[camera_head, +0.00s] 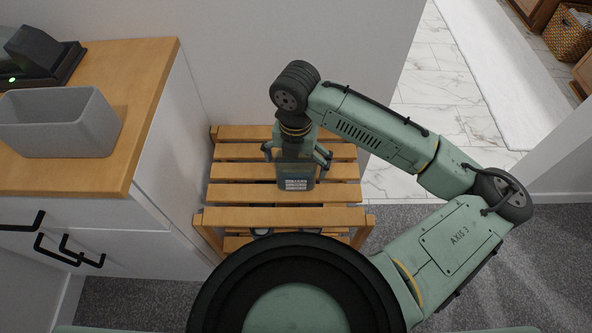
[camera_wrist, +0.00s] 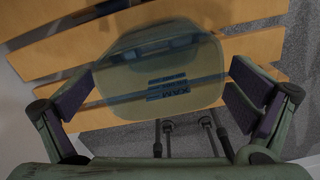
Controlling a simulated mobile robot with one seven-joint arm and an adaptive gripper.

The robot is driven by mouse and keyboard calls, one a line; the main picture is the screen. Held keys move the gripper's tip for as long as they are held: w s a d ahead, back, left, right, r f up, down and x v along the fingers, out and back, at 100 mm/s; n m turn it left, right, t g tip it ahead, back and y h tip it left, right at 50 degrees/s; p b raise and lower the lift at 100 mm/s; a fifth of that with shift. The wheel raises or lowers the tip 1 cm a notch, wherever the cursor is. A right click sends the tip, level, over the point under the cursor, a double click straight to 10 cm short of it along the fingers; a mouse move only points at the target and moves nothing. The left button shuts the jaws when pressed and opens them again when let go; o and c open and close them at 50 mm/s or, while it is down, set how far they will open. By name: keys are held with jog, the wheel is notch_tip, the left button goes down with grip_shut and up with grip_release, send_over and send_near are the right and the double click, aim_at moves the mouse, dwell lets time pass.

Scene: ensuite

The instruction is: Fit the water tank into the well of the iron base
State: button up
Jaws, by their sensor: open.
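The water tank (camera_head: 296,178) is a translucent grey-blue container with a printed label, standing on the slatted wooden rack. It also shows in the wrist view (camera_wrist: 165,75), with its "MAX" marking seen reversed. My gripper (camera_head: 296,156) is open and pointing down over the tank. In the wrist view the two fingers stand to the left and right of the tank, with a visible gap on each side. A dark device (camera_head: 38,55) with a small green light sits on the counter at the far left; it looks like the iron base. Its well cannot be made out.
A grey open bin (camera_head: 60,124) stands on the wooden counter (camera_head: 150,75), in front of the dark device. The slatted rack (camera_head: 240,170) is beside the cabinet, lower than the counter. A wall is behind it. Tiled floor (camera_head: 440,80) lies to the right.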

jog(key=shift+f, duration=0.75)
jog(key=shift+c, duration=0.4)
jog(key=c, duration=1.2)
jog(key=shift+r, duration=0.1)
jog(key=shift+c, duration=0.2)
